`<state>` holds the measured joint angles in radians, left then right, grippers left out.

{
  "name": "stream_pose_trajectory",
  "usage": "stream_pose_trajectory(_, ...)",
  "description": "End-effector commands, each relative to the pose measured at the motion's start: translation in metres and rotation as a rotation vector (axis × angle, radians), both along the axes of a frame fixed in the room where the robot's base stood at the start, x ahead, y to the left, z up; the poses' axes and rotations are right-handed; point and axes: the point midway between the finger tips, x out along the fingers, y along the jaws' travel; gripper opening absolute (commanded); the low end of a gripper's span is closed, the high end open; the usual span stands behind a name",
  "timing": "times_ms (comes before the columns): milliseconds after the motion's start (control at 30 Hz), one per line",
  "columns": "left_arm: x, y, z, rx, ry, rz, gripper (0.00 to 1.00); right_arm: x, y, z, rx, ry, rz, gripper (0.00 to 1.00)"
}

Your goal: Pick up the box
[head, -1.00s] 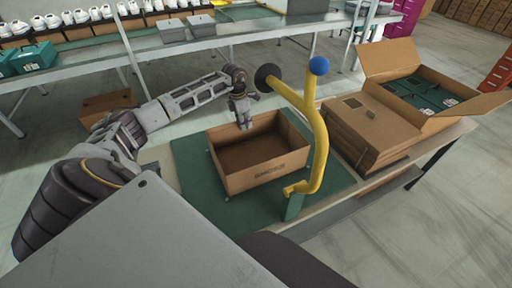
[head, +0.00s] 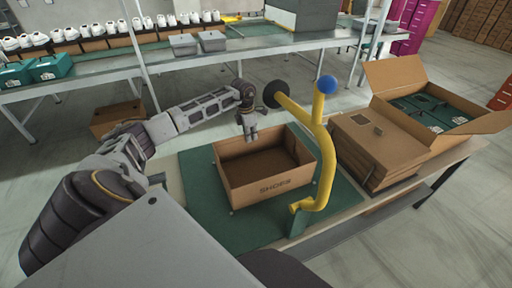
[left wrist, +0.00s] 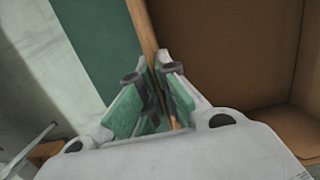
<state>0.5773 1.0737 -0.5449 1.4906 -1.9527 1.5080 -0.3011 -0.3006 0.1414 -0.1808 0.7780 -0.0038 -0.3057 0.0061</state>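The box (head: 268,187) is an open brown carton marked SHOES. It sits upright on the green mat (head: 198,200) of the worktable in the head view. My left gripper (head: 250,137) points down at the middle of its far wall. In the left wrist view the fingers of my left gripper (left wrist: 152,72) are close together, one on each side of the wall of the box (left wrist: 215,45), and look closed on it. The finger pads are green. My right gripper is not in view.
A yellow post (head: 325,150) with a blue ball and black disc stands at the box's right. Flat cartons (head: 372,150) and an open carton of green boxes (head: 398,75) lie further right. A shelf (head: 150,62) with shoes runs behind.

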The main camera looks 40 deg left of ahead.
Motion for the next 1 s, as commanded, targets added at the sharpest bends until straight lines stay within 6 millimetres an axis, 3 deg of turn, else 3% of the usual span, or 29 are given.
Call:
stream_pose_trajectory(267,0.001,0.0,0.019,0.001,-0.003,-0.001,0.0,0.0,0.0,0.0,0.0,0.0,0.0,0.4)
stream_pose_trajectory(733,0.001,0.0,0.085,0.0,-0.004,0.0,0.0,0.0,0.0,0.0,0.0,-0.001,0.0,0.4)
stream_pose_trajectory(1000,0.0,0.0,0.1,0.0,-0.001,0.0,0.0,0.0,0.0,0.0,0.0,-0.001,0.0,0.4)
